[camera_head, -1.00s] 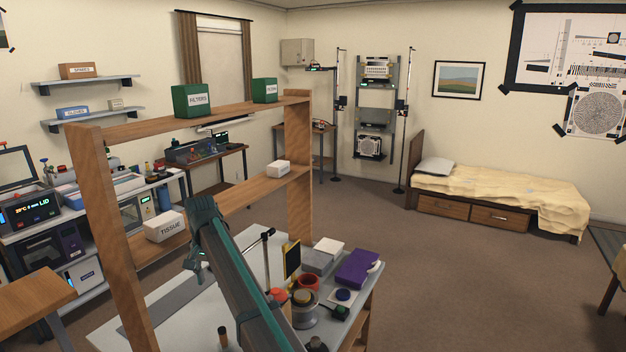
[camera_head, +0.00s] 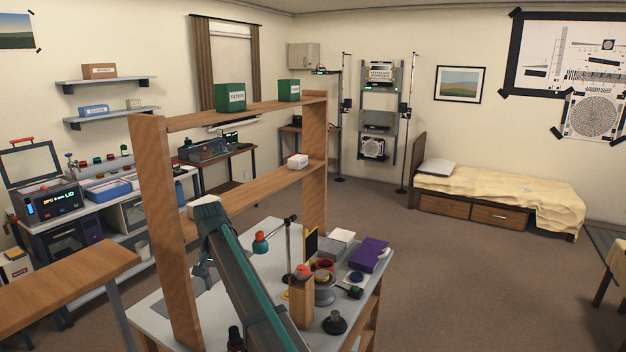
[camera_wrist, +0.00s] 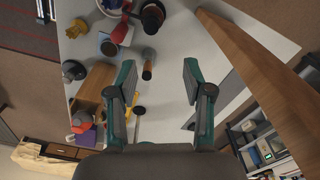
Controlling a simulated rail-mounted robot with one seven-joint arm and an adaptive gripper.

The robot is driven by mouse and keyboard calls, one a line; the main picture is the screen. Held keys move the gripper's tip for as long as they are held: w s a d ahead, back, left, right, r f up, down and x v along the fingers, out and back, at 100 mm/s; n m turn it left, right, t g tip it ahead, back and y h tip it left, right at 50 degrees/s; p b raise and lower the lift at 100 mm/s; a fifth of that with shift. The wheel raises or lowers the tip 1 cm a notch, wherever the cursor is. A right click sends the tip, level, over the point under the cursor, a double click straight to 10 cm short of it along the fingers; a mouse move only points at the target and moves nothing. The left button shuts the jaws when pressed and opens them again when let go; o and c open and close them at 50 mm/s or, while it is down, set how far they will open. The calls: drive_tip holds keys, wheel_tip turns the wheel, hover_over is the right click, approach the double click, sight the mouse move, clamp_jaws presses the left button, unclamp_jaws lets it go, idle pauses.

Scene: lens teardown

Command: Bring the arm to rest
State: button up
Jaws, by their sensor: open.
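My arm (camera_head: 245,285) reaches forward over the grey-white workbench and beside the wooden shelf frame. In the head view my gripper (camera_head: 206,268) points down at the arm's far end, partly hidden by the arm. In the wrist view my gripper (camera_wrist: 160,76) shows two teal-and-grey fingers spread apart with nothing between them. The workbench top (camera_wrist: 185,45) lies beyond the fingertips, with a gap in between. A dark cylindrical tool with a tan end (camera_wrist: 148,66) lies near the left finger in the picture, apparently on the bench below.
The wooden shelf frame (camera_head: 160,225) stands close by my arm; its board crosses the right of the wrist view (camera_wrist: 250,65). Open floor (camera_head: 450,285) lies right.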

drive_tip(key=s+d+f, duration=0.3)
drive_tip(key=d+f, duration=0.7)
drive_tip(key=d, duration=0.2)
drive_tip(key=s+d+f, duration=0.2)
drive_tip(key=d+f, duration=0.7)
drive_tip(key=d, duration=0.3)
drive_tip(key=s+d+f+n, duration=0.1)
drive_tip(key=s+d+f, duration=0.6)
drive_tip(key=s+d, duration=0.35)
drive_tip(key=s+d+f, duration=0.6)
drive_tip(key=s+d, duration=0.3)
drive_tip(key=d, duration=0.2)
drive_tip(key=s+f+g+b, duration=0.6)
drive_tip(key=s+f+b, duration=0.4)
drive_tip(key=s+f, duration=1.8)
drive_tip(key=shift+s+a+f+g, duration=0.3)
drive_tip(key=shift+s+f+g, duration=0.05)
drive_tip(key=shift+s+g, duration=0.1)
drive_tip(key=shift+w, duration=0.1)
